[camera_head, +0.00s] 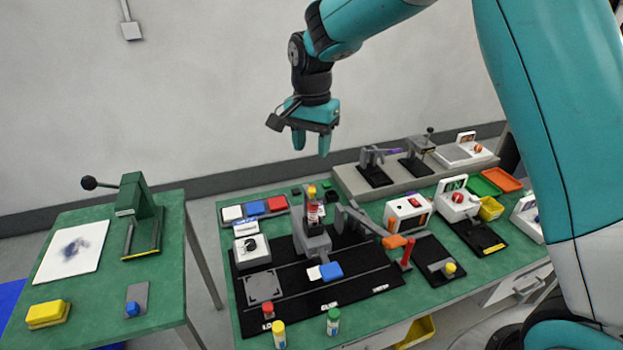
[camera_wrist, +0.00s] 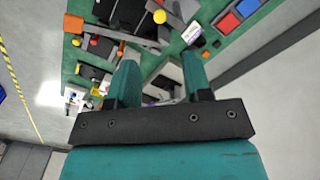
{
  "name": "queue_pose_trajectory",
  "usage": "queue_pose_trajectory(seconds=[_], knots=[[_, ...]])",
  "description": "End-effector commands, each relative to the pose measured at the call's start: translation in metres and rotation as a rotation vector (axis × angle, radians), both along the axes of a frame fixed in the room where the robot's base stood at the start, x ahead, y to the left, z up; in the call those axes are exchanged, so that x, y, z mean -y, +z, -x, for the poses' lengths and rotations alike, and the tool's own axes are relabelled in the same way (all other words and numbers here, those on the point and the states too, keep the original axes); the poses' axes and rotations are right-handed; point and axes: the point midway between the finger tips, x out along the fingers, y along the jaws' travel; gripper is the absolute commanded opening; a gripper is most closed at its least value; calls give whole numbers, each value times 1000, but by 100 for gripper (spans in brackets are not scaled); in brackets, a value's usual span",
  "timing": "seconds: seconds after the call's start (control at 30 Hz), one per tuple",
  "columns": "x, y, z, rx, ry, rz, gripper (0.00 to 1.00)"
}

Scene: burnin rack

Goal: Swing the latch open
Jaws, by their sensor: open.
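My gripper (camera_head: 311,143) is open and empty, fingers pointing down, high above the back of the green workbench. The wrist view shows its two teal fingers (camera_wrist: 160,82) spread apart with nothing between them. A grey swing arm with an orange end (camera_head: 395,241) reaches right from the grey fixture on the black board; it looks like the latch, but I cannot be sure. A red post (camera_head: 406,253) stands beside its orange end. My gripper is well above and to the left of this arm, touching nothing.
A grey fixture with a red-and-yellow top (camera_head: 313,210) rises below my gripper. Toggle clamps (camera_head: 372,165) stand on a grey shelf behind. White boxes (camera_head: 408,213) and trays (camera_head: 483,184) crowd the right. A side table (camera_head: 92,286) holds a green lever press (camera_head: 139,218).

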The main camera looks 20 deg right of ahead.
Motion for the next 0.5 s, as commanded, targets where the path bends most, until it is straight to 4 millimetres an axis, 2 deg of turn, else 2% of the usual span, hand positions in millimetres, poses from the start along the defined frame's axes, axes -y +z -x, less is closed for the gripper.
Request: queue_pose_trajectory(seconds=[0.3, 0.5], knots=[[0, -68, 1, -4, 1, 0, 45], [0, -97, 0, -1, 2, 0, 45]])
